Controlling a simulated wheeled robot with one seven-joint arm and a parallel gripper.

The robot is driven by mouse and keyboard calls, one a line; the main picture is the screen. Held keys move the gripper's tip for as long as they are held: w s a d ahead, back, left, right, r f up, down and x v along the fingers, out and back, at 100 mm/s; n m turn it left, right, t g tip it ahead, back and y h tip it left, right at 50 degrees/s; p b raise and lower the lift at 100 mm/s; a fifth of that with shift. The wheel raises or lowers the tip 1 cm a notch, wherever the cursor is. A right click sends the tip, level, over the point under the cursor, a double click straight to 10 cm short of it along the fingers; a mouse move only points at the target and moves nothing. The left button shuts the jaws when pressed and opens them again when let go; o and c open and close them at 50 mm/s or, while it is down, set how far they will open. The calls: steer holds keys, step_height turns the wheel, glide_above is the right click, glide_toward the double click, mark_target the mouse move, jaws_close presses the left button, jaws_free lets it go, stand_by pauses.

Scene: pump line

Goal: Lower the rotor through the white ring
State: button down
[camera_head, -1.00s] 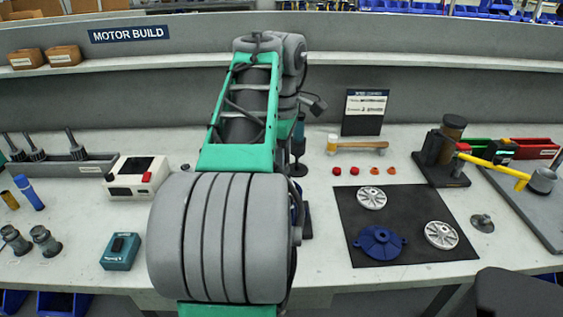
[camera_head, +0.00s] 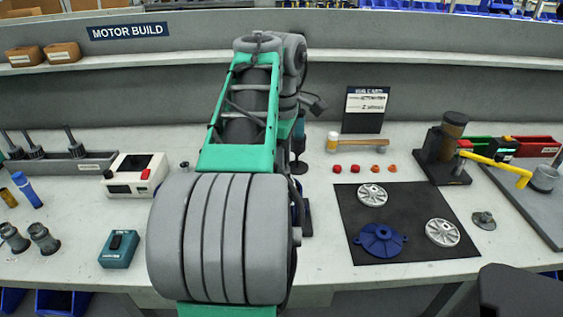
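My own arm fills the middle of the head view and hides the bench behind it. The end of my arm shows only as a narrow dark strip (camera_head: 298,150) at the arm's right edge. My fingers cannot be made out there, nor whether they hold a rotor. Several rotors with upright dark shafts (camera_head: 73,141) stand in a grey rack (camera_head: 92,166) at the left. No white ring can be made out. A dark fixture (camera_head: 306,220) shows partly beside my arm, its rest hidden.
A black mat (camera_head: 357,215) at right bears a blue flanged cover (camera_head: 380,240) and two silver discs (camera_head: 442,233). A mallet (camera_head: 358,146), red caps (camera_head: 337,169) and a dark press (camera_head: 443,150) with a yellow lever lie beyond. A white tester (camera_head: 130,175) and teal box (camera_head: 119,248) stand left.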

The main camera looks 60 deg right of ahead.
steer(key=shift+f+b, duration=1.45)
steer(key=shift+f, duration=0.05)
steer(key=c, duration=0.7)
jaws_free()
steer(key=shift+f, duration=0.1)
steer(key=shift+c, duration=0.2)
steer(key=shift+o, duration=1.2)
